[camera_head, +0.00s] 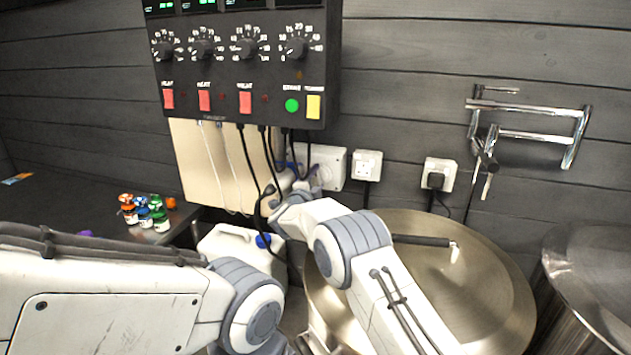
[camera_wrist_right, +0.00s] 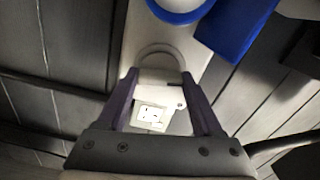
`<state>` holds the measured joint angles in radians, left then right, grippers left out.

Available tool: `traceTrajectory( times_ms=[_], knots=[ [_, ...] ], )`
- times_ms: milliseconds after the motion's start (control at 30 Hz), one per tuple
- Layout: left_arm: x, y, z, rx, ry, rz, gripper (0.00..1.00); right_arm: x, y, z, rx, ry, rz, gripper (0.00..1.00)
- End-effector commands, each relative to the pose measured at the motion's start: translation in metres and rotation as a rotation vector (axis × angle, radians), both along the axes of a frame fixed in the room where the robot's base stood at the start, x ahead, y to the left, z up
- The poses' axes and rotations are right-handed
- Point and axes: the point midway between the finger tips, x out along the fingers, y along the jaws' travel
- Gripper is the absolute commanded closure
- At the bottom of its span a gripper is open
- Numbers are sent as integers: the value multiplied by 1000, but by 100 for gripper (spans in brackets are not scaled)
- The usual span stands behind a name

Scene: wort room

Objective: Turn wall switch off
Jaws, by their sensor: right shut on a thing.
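Several white electrical fittings are on the dark plank wall: a wide white box (camera_head: 327,168), a small switched socket (camera_head: 367,165) right of it, and a socket with a black plug (camera_head: 438,175) further right. My right gripper (camera_head: 298,190) is at the wall just left of and below the wide box, under the control panel. In the wrist view, the fingers of my right gripper (camera_wrist_right: 158,82) are on both sides of a white fitting (camera_wrist_right: 157,90), shut on it. A white plate (camera_wrist_right: 152,118) with small dark marks shows between the fingers. Which fitting this is, I cannot tell. My left gripper is out of view.
A black control panel (camera_head: 245,60) with dials and red switches hangs above, with cables dangling below. A white jug with a blue cap (camera_head: 240,245) and a steel vessel lid (camera_head: 470,290) stand below. A metal rail (camera_head: 530,133) is at right. Small bottles (camera_head: 150,212) stand at left.

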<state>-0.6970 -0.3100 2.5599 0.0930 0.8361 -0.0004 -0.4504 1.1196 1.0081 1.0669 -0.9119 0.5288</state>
Motion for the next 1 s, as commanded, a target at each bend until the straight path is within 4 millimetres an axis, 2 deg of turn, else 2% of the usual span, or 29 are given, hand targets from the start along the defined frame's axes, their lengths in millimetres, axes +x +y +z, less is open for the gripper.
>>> traceTrajectory(
  times_ms=[367,1000],
  knots=[
    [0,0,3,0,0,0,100,0,2,0,-334,111,4,88],
    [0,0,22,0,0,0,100,0,2,0,-911,298,4,88]
  ],
)
